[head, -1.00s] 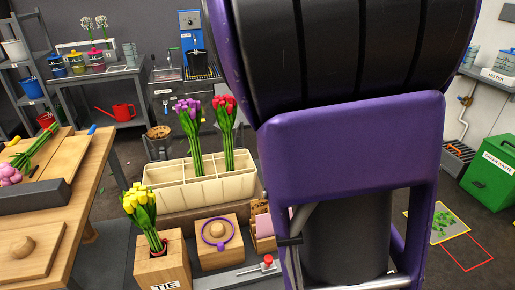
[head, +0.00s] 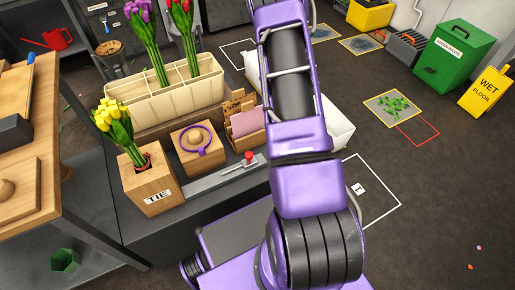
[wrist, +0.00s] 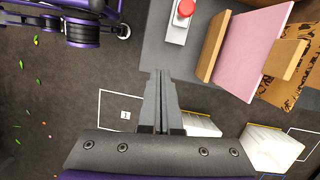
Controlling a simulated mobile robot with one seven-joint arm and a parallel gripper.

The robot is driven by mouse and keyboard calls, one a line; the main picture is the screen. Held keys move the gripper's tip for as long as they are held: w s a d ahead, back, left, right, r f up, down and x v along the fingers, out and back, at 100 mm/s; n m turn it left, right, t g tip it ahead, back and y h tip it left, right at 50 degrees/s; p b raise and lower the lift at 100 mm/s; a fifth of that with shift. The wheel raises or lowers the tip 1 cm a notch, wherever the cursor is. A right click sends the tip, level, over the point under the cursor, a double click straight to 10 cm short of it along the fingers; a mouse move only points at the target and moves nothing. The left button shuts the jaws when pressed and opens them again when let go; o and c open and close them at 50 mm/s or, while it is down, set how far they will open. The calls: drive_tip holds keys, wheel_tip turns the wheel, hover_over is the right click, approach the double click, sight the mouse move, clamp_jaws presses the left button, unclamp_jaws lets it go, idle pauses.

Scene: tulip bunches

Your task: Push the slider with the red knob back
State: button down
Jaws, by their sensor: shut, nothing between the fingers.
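The slider's red knob (head: 249,156) stands on a grey metal track (head: 215,180) at the front of the dark bench, near the track's right end in the head view. In the wrist view the red knob (wrist: 185,8) sits on its pale block at the top edge, partly cut off. My gripper (wrist: 161,75) shows in the wrist view with its fingers together and empty. It is apart from the knob, below it in that picture, over the bench edge and floor. In the head view my purple arm fills the middle right and the fingers are not visible.
Left of the track stands the TIE block (head: 155,190) with yellow tulips. Behind are a wooden block with a purple ring (head: 197,148), a card holder (head: 243,122) and a cream divided bin (head: 150,105) with tulips. White boxes (wrist: 270,150) stand close by.

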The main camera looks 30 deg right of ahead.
drive_tip(key=a+f+m, duration=0.1)
drive_tip(key=a+f, duration=0.1)
drive_tip(key=f, duration=0.2)
drive_tip(key=w+a+f+m+t+y, duration=0.1)
drive_tip(key=a+f, duration=0.2)
drive_tip(key=f, duration=0.1)
drive_tip(key=a+f+m+b, duration=0.1)
drive_tip(key=a+f, duration=0.1)
drive_tip(key=f, duration=0.2)
drive_tip(key=shift+w+a+f+y, duration=0.2)
drive_tip(key=shift+w+y, duration=0.1)
drive_tip(key=shift+w, duration=0.1)
drive_tip(key=shift+w+a, duration=0.1)
drive_tip(key=shift+a, duration=0.35)
drive_tip(key=shift+a, duration=0.1)
drive_tip(key=a+b, duration=0.1)
drive_tip(key=a, duration=1.5)
drive_tip(key=shift+a, duration=0.35)
